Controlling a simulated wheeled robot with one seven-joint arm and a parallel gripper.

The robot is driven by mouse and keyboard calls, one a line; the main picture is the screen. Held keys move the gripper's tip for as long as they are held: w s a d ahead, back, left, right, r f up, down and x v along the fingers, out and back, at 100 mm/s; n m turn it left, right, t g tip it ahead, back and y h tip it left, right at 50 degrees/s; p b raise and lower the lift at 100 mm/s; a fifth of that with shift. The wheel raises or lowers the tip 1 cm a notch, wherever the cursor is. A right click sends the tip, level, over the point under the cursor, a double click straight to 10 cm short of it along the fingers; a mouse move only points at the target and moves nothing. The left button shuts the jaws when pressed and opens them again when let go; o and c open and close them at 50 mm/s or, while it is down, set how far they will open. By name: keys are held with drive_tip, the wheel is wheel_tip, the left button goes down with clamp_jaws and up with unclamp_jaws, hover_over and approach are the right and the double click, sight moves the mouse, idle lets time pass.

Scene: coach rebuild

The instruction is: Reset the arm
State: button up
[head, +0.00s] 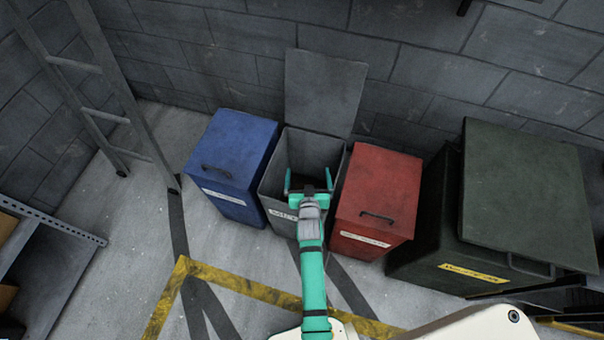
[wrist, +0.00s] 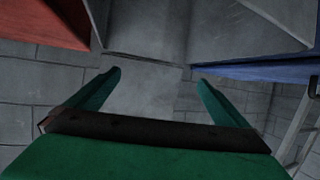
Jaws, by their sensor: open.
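My green gripper (head: 309,184) is over the front of the open grey bin in the head view, with its two fingers spread apart and nothing seen between them. In the wrist view my gripper (wrist: 160,85) also shows open and empty, its fingers apart. The grey bin (head: 278,218) stands between the blue and red bins, with its lid (head: 325,90) raised against the wall. A white label on its front is partly hidden by my arm. In the wrist view the grey bin (wrist: 225,30) fills the top middle.
A blue bin (head: 232,150) stands left and a red bin (head: 378,190) right, both lids shut. A large dark green bin (head: 525,195) is farther right. A ladder (head: 100,85) leans at the left wall; a metal shelf (head: 50,265) is at lower left. Yellow-taped floor lies in front.

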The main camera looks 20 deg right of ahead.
drive_tip(key=s+a+r+n+y, duration=0.1)
drive_tip(key=s+a+r, duration=0.3)
drive_tip(key=s, duration=0.6)
drive_tip(key=s+a+r+n+t+y, duration=0.1)
drive_tip(key=s+a+r, duration=0.3)
drive_tip(key=s, duration=0.6)
drive_tip(key=s+a+r+n+y, duration=0.1)
drive_tip(key=s+a+r, duration=0.3)
drive_tip(key=s, duration=0.7)
drive_tip(key=shift+a+r+t, duration=0.3)
drive_tip(key=shift+a+t, duration=0.1)
drive_tip(key=shift+a, duration=0.65)
drive_tip(key=shift+t+y, duration=0.3)
drive_tip(key=shift+y, duration=0.1)
drive_tip(key=s+a+r, duration=0.1)
drive_tip(key=s+r, duration=0.1)
drive_tip(key=s+a+r, duration=0.1)
drive_tip(key=r, duration=0.2)
drive_tip(key=s+a+r, duration=0.1)
drive_tip(key=s+r, duration=0.1)
drive_tip(key=r, duration=0.1)
drive_tip(key=shift+s+r, duration=0.25)
drive_tip(key=shift+s, duration=0.05)
drive_tip(key=shift+c, duration=0.4)
